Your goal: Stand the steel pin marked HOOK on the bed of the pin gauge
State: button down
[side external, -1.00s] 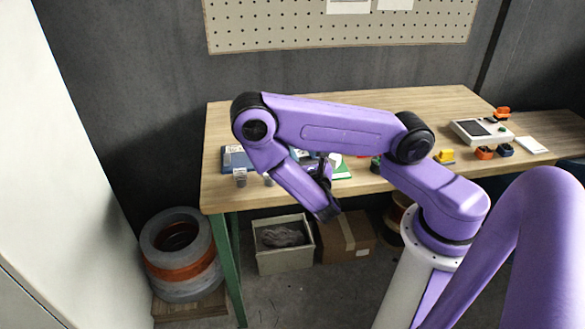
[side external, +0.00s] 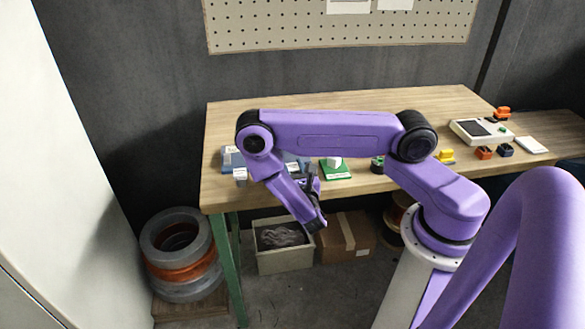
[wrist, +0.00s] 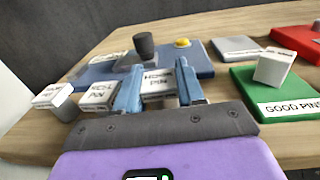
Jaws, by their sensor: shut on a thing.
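The pin with the white cap (wrist: 158,80), whose label appears to read HOOK PIN, is between the two fingers of my gripper (wrist: 158,88). My gripper is shut on it. In the side view my gripper (side external: 312,180) is at the front edge of the bench, and the held pin cannot be made out. The blue pin gauge (wrist: 200,62) lies beyond the fingers, with a dark cylinder (wrist: 146,46) and a yellow button (wrist: 182,43) on it. In the side view the gauge (side external: 228,160) is at the bench's left end, partly hidden by my arm.
Two other white-capped pins (wrist: 98,94) (wrist: 52,95) stand left of my fingers. The green GOOD PINS tray (wrist: 245,85), holding a white-capped piece (wrist: 273,68), is at right. A grey plate (wrist: 235,47) and red tray (wrist: 295,40) lie behind. The bench's back (side external: 300,104) is clear.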

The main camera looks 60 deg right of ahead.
jog(key=shift+f, duration=0.15)
jog(key=c, duration=0.7)
grip_release()
jog(key=v, duration=1.7)
jog(key=s+r+m+g+y, duration=0.3)
jog(key=r+m+g, duration=0.1)
jog(key=r+m, duration=0.1)
jog(key=s+a+r+m+g+y, duration=0.1)
jog(key=s+r+m+g+y, duration=0.3)
jog(key=r+m+g, duration=0.1)
jog(key=s+r+m+g+y, duration=0.4)
jog(key=r+m, duration=0.1)
jog(key=r, duration=0.2)
jog(key=shift+s+a+r, duration=0.1)
jog(key=shift+a, duration=0.3)
jog(key=shift+o, duration=0.5)
jog(key=shift+s+r+y, duration=0.25)
jog(key=shift+r+y, duration=0.2)
jog(key=shift+y, duration=0.15)
